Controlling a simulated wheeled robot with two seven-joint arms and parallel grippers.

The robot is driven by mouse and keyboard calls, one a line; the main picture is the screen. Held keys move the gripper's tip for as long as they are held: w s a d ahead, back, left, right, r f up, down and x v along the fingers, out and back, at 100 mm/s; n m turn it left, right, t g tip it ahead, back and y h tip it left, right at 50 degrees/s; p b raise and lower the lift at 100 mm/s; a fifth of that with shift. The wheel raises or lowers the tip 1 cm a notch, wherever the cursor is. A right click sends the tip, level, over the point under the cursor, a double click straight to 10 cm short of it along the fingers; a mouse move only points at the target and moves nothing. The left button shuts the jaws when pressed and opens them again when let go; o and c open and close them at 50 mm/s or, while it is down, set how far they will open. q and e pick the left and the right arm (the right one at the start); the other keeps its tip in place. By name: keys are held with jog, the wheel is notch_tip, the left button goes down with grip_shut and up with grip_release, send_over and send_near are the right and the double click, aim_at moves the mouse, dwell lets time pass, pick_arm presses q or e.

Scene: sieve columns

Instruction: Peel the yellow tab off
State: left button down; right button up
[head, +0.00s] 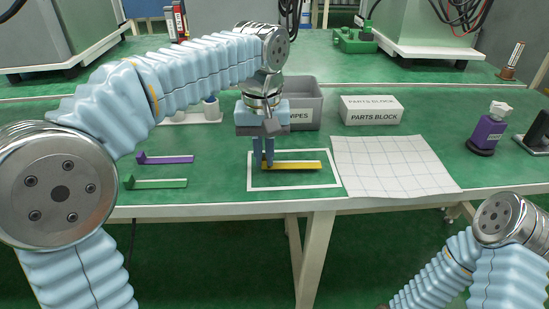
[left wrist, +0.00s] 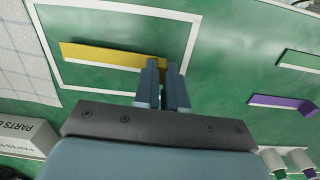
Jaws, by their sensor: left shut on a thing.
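The yellow tab (head: 296,165) lies on the green table inside a white rectangular outline (head: 292,188). Its left end is at my left gripper (head: 264,164), which points straight down and is shut on that end. In the left wrist view the yellow tab (left wrist: 100,55) stretches left from the two fingertips (left wrist: 163,66). The fingers hide part of the held end, and I cannot tell whether any of the strip is lifted off the table. My right gripper is not in view; only part of my right arm shows at the lower right.
A purple tab (head: 168,160) and a green tab (head: 157,184) lie to the left. A white gridded sheet (head: 392,164) lies right of the outline. Behind are a grey bin (head: 306,104), a parts block box (head: 371,110) and a purple bottle (head: 488,131).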

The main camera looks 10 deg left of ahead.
pick_arm(q)
jog(key=shift+r, duration=0.15)
jog(key=shift+r+p, duration=2.3)
jog(key=shift+r, duration=0.05)
